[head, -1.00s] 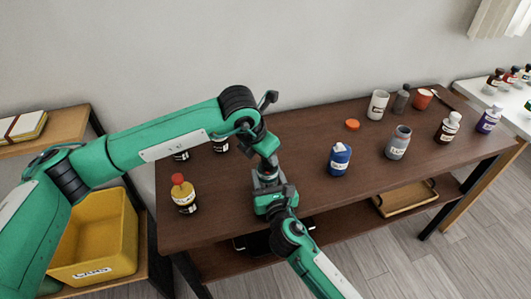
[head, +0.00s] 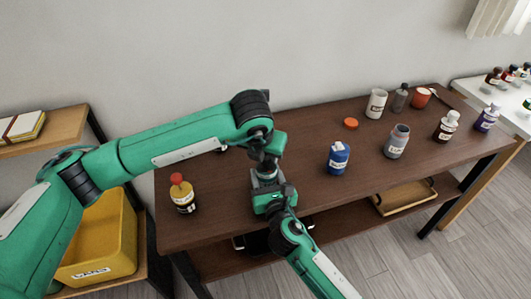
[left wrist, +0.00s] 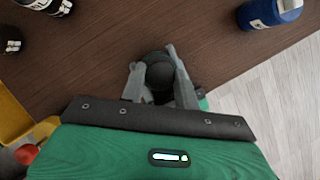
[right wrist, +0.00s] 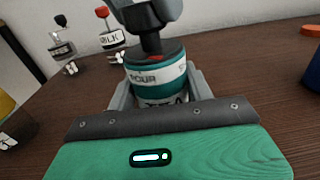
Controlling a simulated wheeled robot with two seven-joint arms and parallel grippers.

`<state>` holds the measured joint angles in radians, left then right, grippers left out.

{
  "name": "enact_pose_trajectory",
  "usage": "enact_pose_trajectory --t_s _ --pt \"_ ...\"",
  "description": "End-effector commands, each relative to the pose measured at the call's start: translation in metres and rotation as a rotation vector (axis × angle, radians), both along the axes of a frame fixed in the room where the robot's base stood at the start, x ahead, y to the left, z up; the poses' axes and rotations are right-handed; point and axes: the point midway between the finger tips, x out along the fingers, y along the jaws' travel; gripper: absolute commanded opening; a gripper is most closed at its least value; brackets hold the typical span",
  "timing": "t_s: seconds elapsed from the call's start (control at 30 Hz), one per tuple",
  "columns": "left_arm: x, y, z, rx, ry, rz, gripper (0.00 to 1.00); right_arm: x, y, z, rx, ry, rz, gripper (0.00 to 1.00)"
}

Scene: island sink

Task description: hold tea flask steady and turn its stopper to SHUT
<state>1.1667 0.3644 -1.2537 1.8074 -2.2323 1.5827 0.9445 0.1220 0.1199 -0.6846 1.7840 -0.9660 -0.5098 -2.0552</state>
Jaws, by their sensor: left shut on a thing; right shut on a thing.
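The tea flask shows in the right wrist view as a teal-banded body (right wrist: 160,77) with a label below, partly hidden. It stands upright. The word POUR is readable on the band facing that camera; I cannot make out where the stopper's mark points. My right gripper (right wrist: 160,97) is shut around the flask's body, and it also shows in the head view (head: 270,197). My left gripper (left wrist: 158,80) is shut on the dark stopper (left wrist: 160,74) from above. In the head view my left gripper (head: 266,160) is directly above the right one, and they hide most of the flask.
A red-capped bottle (head: 183,195) stands left of the grippers on the brown table (head: 300,205). A blue jar (head: 338,157), an orange lid (head: 351,124) and a grey jar (head: 397,141) stand to the right. A yellow bin (head: 105,235) is beside the table. Several more containers stand farther right.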

Motion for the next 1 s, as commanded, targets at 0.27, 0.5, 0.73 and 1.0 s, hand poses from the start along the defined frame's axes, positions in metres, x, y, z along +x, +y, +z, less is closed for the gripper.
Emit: enact_pose_trajectory --t_s 0.27,0.5,0.73,1.0 --pt "0.001 0.0 0.001 -0.001 -0.003 0.001 0.37 -0.001 0.001 -0.001 0.0 0.001 0.001 0.26" --pt "0.0 0.0 0.0 0.0 -0.001 0.0 0.54 0.0 0.0 -0.001 0.0 0.001 0.001 0.26" --pt "-0.002 0.001 0.007 -0.001 -0.002 -0.001 0.54 0.0 0.0 -0.001 0.0 0.001 0.0 0.26" --pt "-0.02 0.008 0.054 -0.001 -0.005 -0.001 0.54 0.0 0.0 -0.001 0.0 0.001 0.0 0.26"
